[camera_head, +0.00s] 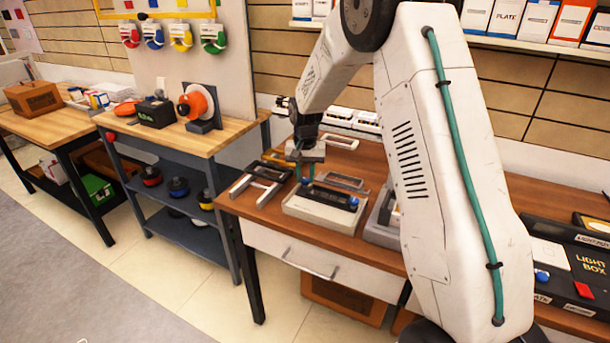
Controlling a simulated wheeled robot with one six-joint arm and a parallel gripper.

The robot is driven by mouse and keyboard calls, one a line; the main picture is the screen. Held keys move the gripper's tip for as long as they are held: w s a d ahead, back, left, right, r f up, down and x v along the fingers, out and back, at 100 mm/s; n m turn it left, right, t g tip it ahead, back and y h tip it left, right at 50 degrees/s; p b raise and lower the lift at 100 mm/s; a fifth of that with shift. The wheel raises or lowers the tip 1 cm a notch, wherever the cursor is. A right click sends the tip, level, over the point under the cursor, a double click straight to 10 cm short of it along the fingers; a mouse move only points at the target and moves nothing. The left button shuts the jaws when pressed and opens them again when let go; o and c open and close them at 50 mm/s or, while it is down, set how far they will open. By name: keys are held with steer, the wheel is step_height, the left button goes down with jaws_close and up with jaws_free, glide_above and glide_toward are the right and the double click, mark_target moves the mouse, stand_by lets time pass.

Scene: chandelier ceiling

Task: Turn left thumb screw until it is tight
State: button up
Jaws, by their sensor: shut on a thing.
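A pale grey fixture (318,214) with a black bar (328,196) across its top sits on the brown workbench. A blue thumb screw (353,204) stands at the right end of the bar. My gripper (305,170) points down over the left end of the bar. Its fingers are shut on the left thumb screw, which is mostly hidden by them; a little blue shows at the fingertips. How far the screw is turned cannot be seen.
A dark frame (260,187) lies left of the fixture and a grey frame (345,181) behind it. A grey holder (384,228) stands close on the right. A light box (590,262) lies farther right. A bare strip of bench runs along the front edge.

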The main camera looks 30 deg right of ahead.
mark_target(306, 179)
steer(key=m, duration=0.3)
steer(key=shift+m, duration=2.2)
steer(key=o, duration=1)
step_height(306, 179, up, 8)
steer(key=shift+f, duration=0.1)
